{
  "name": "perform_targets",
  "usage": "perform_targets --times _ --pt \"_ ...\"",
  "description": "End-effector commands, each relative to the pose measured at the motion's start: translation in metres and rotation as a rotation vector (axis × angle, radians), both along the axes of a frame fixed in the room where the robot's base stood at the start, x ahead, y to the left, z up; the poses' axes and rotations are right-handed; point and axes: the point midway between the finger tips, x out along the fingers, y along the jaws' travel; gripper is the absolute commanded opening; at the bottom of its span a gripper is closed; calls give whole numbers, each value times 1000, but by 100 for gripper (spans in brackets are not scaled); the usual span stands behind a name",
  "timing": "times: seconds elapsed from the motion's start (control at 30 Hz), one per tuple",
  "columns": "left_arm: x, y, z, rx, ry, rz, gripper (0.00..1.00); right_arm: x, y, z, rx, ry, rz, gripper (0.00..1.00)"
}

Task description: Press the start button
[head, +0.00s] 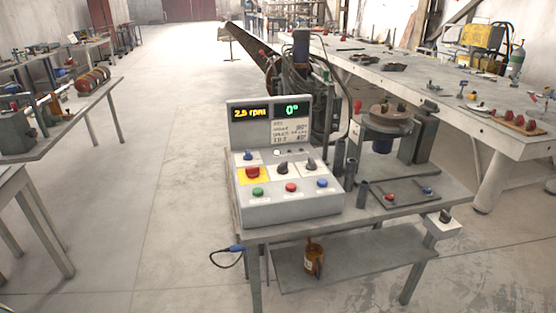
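A grey control box (290,211) stands on the front left of a metal work table. A green button (257,192) is at the left of its front row, beside a red button (291,187) and a blue button (322,183). The labels are too small to read, so I cannot confirm which button is start. Behind the green button is a red mushroom button (252,171) on a yellow plate. The upright display (268,112) reads 2.5 rpm in yellow and 0° in green. Neither of my grippers is in view.
Two black knobs (282,169) sit mid-panel. A round positioner (389,112) and a small plate with red and blue buttons (404,194) are to the right. Open floor (170,200) lies to the left.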

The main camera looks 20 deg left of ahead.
Motion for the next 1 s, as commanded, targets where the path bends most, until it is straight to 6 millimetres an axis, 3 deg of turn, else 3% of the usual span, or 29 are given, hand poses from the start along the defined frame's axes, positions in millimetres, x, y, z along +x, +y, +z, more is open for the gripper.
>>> perform_targets --times 0.17,0.9,1.0 --pt "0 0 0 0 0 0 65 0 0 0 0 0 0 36" --pt "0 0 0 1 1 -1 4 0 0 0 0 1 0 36" --pt "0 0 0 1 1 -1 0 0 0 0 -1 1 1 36"
